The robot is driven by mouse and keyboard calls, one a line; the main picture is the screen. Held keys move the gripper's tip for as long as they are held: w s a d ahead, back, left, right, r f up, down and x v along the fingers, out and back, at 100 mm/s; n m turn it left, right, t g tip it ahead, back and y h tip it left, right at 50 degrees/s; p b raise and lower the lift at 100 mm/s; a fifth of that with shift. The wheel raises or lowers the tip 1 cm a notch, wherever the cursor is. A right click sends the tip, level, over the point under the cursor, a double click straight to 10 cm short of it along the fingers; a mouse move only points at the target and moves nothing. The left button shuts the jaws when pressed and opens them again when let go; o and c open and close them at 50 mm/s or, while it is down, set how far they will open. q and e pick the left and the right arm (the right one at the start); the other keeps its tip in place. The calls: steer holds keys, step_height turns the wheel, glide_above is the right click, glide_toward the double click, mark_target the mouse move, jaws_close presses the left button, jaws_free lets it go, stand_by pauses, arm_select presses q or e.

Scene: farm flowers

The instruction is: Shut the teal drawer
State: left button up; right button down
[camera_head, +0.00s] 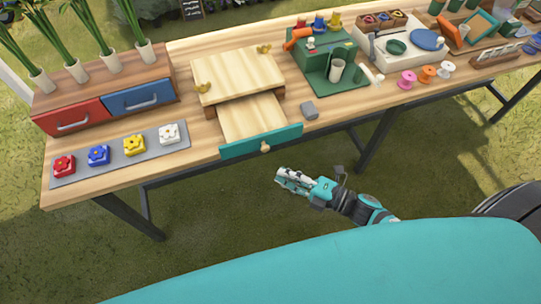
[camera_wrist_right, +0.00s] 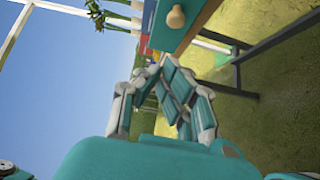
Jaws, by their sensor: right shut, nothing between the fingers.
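The teal drawer (camera_head: 238,148) sticks out toward me from under a small wooden stand (camera_head: 238,78) on the table. Its wooden box interior shows behind the teal front, and a round wooden knob sits on that front. The teal front and knob (camera_wrist_right: 176,17) also show at the top of the right wrist view. My right gripper (camera_head: 281,175) is shut and empty, below and in front of the drawer front, a little right of the knob and apart from it. It also shows in the right wrist view (camera_wrist_right: 160,68). My left gripper is not in view.
A red drawer (camera_head: 75,119) and a blue drawer (camera_head: 140,97) stand at the left under potted plants. A grey strip (camera_head: 100,165) holds several flower blocks. The space before the table edge is free.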

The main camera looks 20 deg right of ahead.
mark_target(254, 119)
steer(key=w+a+b, duration=0.1)
steer(key=w+b, duration=0.1)
steer(key=w, duration=0.5)
steer(key=w+b, duration=0.2)
steer(key=w, duration=0.5)
steer(key=w+a+b, duration=0.1)
steer(key=w+b, duration=0.1)
steer(key=w, duration=0.5)
steer(key=shift+w+a+f, duration=0.2)
steer(key=shift+a, duration=0.1)
steer(key=shift+w, duration=0.25)
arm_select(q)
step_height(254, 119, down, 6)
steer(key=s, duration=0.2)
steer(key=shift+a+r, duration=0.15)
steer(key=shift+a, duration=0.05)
arm_select(e)
steer(key=shift+r, duration=0.2)
steer(key=shift+w, duration=0.1)
